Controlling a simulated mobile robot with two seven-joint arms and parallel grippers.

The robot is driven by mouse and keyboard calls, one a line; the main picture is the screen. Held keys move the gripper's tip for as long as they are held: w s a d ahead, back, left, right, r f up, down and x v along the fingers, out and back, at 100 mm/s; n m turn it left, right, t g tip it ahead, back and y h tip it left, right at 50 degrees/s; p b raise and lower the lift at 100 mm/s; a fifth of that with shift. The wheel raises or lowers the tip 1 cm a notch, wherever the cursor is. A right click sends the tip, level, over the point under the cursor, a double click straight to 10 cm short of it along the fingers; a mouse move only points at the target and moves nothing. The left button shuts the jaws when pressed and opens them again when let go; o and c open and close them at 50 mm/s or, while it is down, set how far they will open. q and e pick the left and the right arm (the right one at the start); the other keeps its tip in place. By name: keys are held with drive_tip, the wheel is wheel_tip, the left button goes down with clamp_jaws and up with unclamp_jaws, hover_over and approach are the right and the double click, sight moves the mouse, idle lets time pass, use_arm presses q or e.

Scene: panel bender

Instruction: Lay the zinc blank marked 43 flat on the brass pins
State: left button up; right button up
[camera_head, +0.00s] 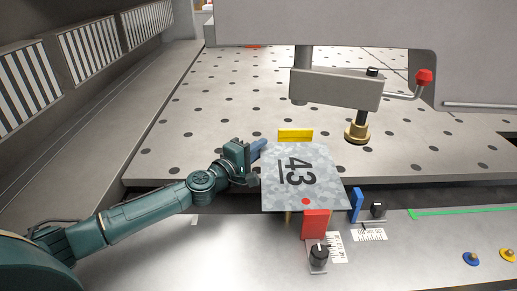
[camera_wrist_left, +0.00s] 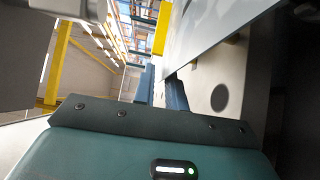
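The zinc blank marked 43 (camera_head: 318,180) is a square mottled grey plate. It lies about level at the table's front edge, with a red dot near its front edge. A brass pin (camera_head: 288,217) shows below its front edge; other pins under it are hidden. My left gripper (camera_head: 262,147) is at the blank's back left corner. In the left wrist view its blue fingers (camera_wrist_left: 161,90) are apart, with a gap between them, and the blank (camera_wrist_left: 215,28) is close to their tips. I see no clear grip on it. My right gripper is not in view.
A yellow block (camera_head: 295,134) stands behind the blank, a red block (camera_head: 315,226) in front and a blue block (camera_head: 356,205) at its right. A clamp arm (camera_head: 335,89) with a brass foot (camera_head: 357,132) stands behind right. The perforated table (camera_head: 215,110) is clear at left.

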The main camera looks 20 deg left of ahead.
use_arm(q)
drive_tip(key=o, duration=0.3)
drive_tip(key=shift+f, duration=0.1)
drive_tip(key=shift+s, duration=0.1)
drive_tip(key=b+v, duration=0.2)
drive_tip(key=v, duration=1.1)
